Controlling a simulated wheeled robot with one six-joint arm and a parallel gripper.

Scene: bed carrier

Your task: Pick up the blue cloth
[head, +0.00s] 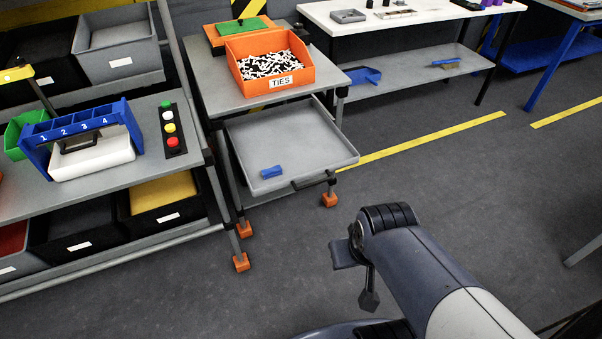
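A small folded blue cloth (271,172) lies on the floor of a grey pulled-out drawer (310,135), near its front left corner. The drawer is part of a cart, below the cart's top, and has a dark handle (316,181) at its front. My gripper (369,299) is in front of the drawer to the lower right, apart from the cloth. One dark finger shows pointing down; the rest is hidden by my arm, so its opening cannot be made out.
An orange bin (267,65) of ties stands on the cart top. A shelf (185,159) on the left holds a blue numbered rack (77,131) and a button panel (173,131). A white table (420,13) stands behind. The floor (440,180) right of the cart is clear.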

